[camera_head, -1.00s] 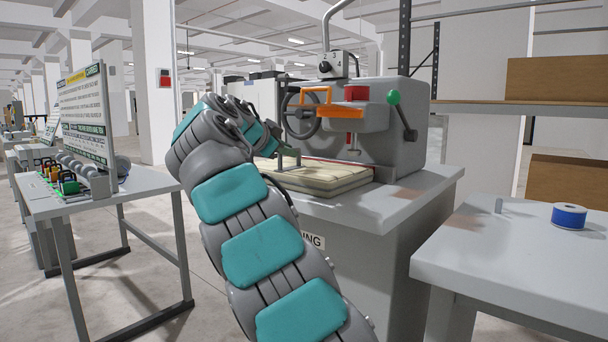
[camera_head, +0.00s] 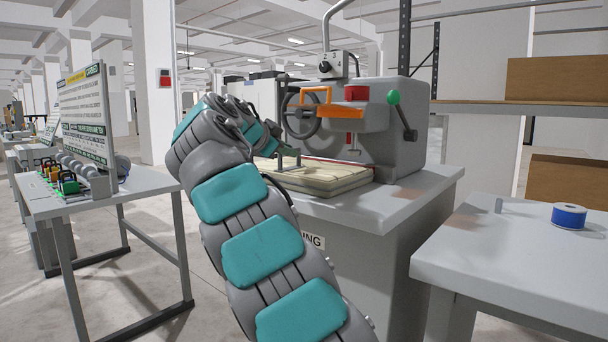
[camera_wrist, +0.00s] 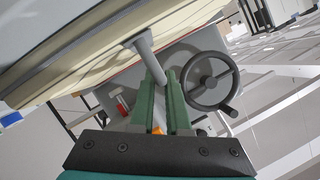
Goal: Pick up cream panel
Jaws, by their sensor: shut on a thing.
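The cream panel (camera_head: 322,178) lies flat at the front of the grey machine, on its worktop, below the orange part. In the wrist view, the panel (camera_wrist: 100,48) fills the upper left, with a grey peg-like handle (camera_wrist: 147,52) standing out from it. My gripper (camera_wrist: 161,82) has its two green fingers closed around this handle. In the head view, my gripper (camera_head: 287,158) is at the panel's left part, partly hidden by my arm. Whether the panel touches the worktop cannot be told.
The grey machine (camera_head: 385,125) has a black handwheel (camera_head: 302,113) close to my gripper and an orange part (camera_head: 325,113) above the panel. A table (camera_head: 480,250) with a blue spool (camera_head: 569,216) stands right. Another table (camera_head: 100,203) with a sign board stands left.

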